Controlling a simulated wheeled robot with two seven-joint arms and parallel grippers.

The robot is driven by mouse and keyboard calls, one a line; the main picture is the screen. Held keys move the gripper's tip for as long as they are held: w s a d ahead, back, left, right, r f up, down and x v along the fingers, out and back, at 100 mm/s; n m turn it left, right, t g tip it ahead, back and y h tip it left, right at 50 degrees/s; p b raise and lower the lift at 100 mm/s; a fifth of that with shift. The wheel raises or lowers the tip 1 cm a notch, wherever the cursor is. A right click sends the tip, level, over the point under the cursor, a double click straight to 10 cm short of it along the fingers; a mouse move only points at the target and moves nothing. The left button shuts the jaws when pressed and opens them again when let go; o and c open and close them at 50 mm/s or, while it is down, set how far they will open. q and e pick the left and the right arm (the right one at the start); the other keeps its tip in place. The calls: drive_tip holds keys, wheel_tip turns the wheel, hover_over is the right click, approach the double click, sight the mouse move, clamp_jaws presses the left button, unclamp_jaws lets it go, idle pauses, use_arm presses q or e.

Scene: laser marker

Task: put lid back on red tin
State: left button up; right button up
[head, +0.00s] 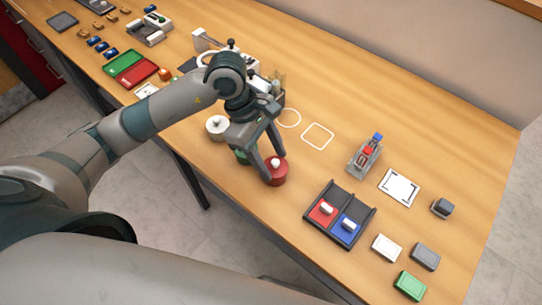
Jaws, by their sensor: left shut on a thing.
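The red tin (277,178) stands near the front edge of the table, in the middle of the head view. A red lid with a pale knob (276,163) is at its top; I cannot tell whether it is fully seated. My left gripper (275,168) reaches down over the tin, its fingers on either side of the knob, shut on the lid. A green tin (242,156) stands just left, partly hidden by the gripper. A white tin with a knob (217,126) stands farther left. My right gripper is not in view.
A dark two-part tray (309,225) with red and blue pieces lies to the right. Beyond are a grey rack (363,158), a white framed plate (399,187) and several small boxes. White outlines (318,136) mark the clear table behind the tin.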

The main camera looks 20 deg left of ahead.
use_arm(q)
drive_tip(key=shift+b, duration=0.35)
idle(0.3)
drive_tip(key=o, duration=1.6)
drive_tip(key=shift+c, duration=0.2)
drive_tip(key=shift+r, duration=0.1)
drive_tip(key=shift+r, duration=0.15)
drive_tip(key=shift+r+p, duration=1.35)
drive_tip(key=shift+r, duration=1.9)
drive_tip(key=shift+c, duration=0.2)
